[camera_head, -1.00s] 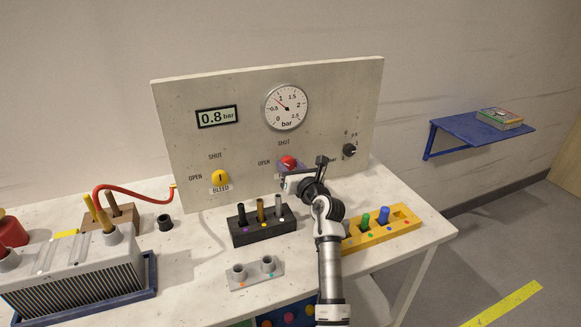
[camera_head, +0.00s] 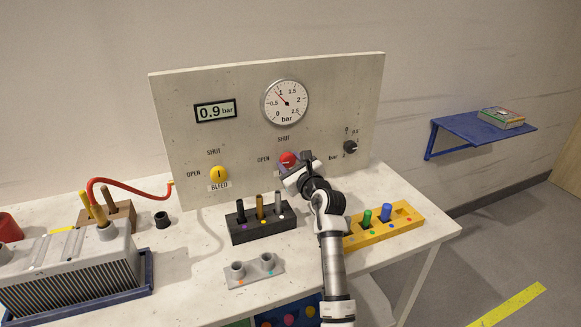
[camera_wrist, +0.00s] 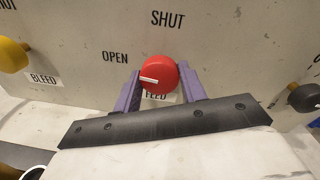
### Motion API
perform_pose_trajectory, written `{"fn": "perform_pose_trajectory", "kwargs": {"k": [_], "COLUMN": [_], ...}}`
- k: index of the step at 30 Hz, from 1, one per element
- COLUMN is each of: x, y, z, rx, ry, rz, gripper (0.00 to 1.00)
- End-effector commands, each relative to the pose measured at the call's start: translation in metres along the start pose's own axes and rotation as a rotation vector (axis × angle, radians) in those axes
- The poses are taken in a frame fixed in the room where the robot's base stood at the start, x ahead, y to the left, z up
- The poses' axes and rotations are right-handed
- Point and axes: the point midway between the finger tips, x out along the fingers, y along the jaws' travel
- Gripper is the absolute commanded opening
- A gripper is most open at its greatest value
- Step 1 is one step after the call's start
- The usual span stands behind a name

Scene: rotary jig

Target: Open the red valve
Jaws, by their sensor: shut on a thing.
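The red valve (camera_head: 288,159) is a round knob on the upright panel, below the word SHUT and right of the word OPEN. In the wrist view the red valve (camera_wrist: 160,75) shows a white line on its left half, pointing left, a little below the word OPEN. My gripper (camera_wrist: 160,80) has its purple fingers on either side of the knob and is shut on it. The label under the knob is partly hidden. My wrist covers the knob's lower part in the head view.
A yellow BLEED knob (camera_head: 219,175) is to the left and a black knob (camera_head: 350,147) to the right. The display (camera_head: 216,110) reads 0.9 bar above, beside a round gauge (camera_head: 287,103). A black block with pegs (camera_head: 262,229) and a yellow rack (camera_head: 372,238) stand below on the bench.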

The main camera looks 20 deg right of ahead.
Motion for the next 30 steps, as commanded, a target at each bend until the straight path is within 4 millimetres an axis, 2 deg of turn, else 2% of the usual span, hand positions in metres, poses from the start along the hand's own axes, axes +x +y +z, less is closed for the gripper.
{"fn": "perform_pose_trajectory", "kwargs": {"k": [9, 23, 24, 28, 30], "x": [0.0001, 0.0002, 0.0002, 0.0001, 0.0001], "y": [0.001, 0.0011, 0.0011, 0.0009, 0.0008], "z": [-0.0006, -0.0001, -0.0001, -0.0001, 0.0], "rx": [-0.112, -0.129, -0.129, -0.128, -0.128], "ry": [0.008, 0.009, 0.009, 0.009, 0.009], "rz": [0.001, 0.001, 0.001, 0.001, 0.0], "gripper": [0.18, 0.18, 0.42, 0.59, 0.62]}}
